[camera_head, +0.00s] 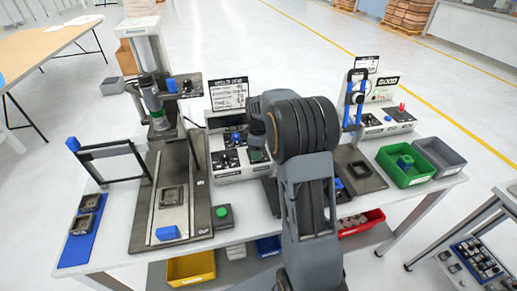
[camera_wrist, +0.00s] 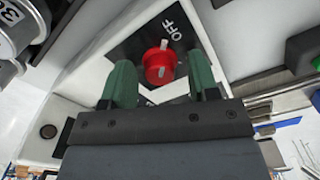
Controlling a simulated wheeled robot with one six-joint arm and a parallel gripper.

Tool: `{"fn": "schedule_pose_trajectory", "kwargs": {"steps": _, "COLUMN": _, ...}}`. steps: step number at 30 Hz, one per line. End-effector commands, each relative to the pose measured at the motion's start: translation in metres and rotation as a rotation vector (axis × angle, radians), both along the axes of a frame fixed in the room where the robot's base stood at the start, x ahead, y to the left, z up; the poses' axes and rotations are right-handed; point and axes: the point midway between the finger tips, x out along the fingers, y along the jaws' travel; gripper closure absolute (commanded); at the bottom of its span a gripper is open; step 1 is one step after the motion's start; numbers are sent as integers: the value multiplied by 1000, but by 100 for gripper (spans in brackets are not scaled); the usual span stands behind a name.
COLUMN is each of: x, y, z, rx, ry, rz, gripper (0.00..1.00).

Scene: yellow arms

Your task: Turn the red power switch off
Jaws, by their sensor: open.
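The red power switch (camera_wrist: 160,66) is a round red knob with a pale pointer bar, on a dark panel (camera_wrist: 130,45) in the wrist view. The word OFF is printed on the panel above and right of it. My gripper (camera_wrist: 161,82) is open, with one green finger to the left of the knob and one to the right. I cannot tell whether either finger touches the knob. In the head view my arm hides the switch and the gripper.
The workbench holds a press station (camera_head: 158,110) at left, a control box with a display board (camera_head: 229,93), and a blue-framed station (camera_head: 355,95) at right. A green bin (camera_head: 406,178) and grey bin (camera_head: 440,157) stand at the right end. A green button (camera_head: 222,212) sits near the front.

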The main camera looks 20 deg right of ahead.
Motion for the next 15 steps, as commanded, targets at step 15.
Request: {"fn": "schedule_pose_trajectory", "kwargs": {"steps": 15, "x": 1, "y": 0, "z": 75, "rx": -1, "ry": -4, "rz": 0, "gripper": 45}}
